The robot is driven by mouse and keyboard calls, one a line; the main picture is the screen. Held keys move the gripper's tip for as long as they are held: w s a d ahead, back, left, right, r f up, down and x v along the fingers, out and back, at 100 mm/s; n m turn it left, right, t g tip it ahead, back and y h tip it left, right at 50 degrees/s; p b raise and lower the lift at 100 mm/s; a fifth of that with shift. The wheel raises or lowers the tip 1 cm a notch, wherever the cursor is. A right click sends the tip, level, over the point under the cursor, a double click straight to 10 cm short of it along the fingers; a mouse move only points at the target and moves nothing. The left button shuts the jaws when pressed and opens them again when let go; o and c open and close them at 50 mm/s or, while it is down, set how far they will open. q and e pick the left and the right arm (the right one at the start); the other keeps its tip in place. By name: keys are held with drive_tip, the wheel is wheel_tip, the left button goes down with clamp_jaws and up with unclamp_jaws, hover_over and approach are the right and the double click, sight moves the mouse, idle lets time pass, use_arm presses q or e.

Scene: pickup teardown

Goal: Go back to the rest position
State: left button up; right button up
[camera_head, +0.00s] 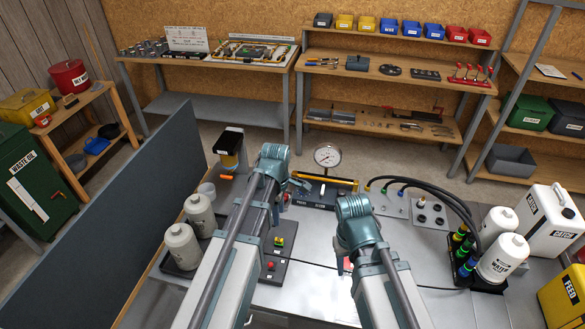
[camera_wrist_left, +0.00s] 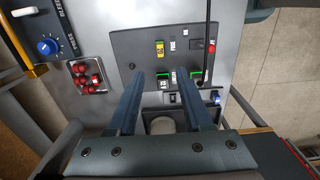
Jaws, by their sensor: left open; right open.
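My left arm reaches up the middle of the head view, and the tips of its gripper (camera_head: 299,183) show beside its end joint. In the left wrist view the two fingers of my left gripper (camera_wrist_left: 160,77) are apart with nothing held between them. They are over a dark switch panel (camera_wrist_left: 140,44) with green, yellow and red parts. My right gripper (camera_head: 355,212) is to the right of the left one, over the bench. Its fingers are mostly hidden by my own arm, and no held object shows.
A dial gauge (camera_head: 328,157) stands just beyond my arms. White bottles (camera_head: 181,246) are on the left, and a water bottle (camera_head: 502,260) and a white jug (camera_head: 552,222) on the right. Black hoses (camera_head: 430,186) arch right of my right arm. A grey partition (camera_head: 120,205) stands left.

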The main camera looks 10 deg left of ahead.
wheel_tip(320, 180, down, 11)
drive_tip(key=b, duration=1.1)
drive_tip(key=shift+f, duration=0.1)
use_arm(q)
drive_tip(key=s+d+f+m, duration=0.5)
drive_tip(key=s+m, duration=0.2)
drive_tip(key=m, duration=0.3)
drive_tip(key=s+d+f+m+y, duration=0.1)
drive_tip(key=s+d+f+m, duration=0.4)
drive_tip(key=m, duration=0.6)
drive_tip(key=shift+s+f, duration=0.55)
drive_tip(key=shift+s, duration=0.6)
